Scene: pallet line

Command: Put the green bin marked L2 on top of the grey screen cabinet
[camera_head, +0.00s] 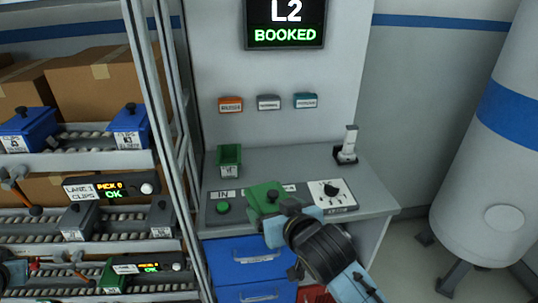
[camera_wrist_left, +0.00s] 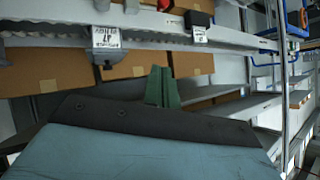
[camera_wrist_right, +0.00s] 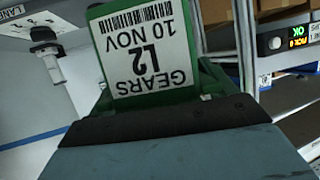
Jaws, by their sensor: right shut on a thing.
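The green bin marked L2 (camera_wrist_right: 150,50) fills the top of the right wrist view, its white label reading GEARS L2 upside down. It also shows in the head view (camera_head: 263,196), in front of the desk panel. My right gripper (camera_head: 280,212) is shut on it and holds it up. The grey cabinet (camera_head: 225,60) stands behind the desk, with the screen (camera_head: 286,23) reading L2 BOOKED; its top is out of view.
Another green bin (camera_head: 229,158) stands on the left of the desk (camera_head: 370,190). A knob panel (camera_head: 332,194) and a small white device (camera_head: 347,147) are on the desk. A rack with bins (camera_head: 130,128) and cartons is at left, a white tank (camera_head: 490,150) at right.

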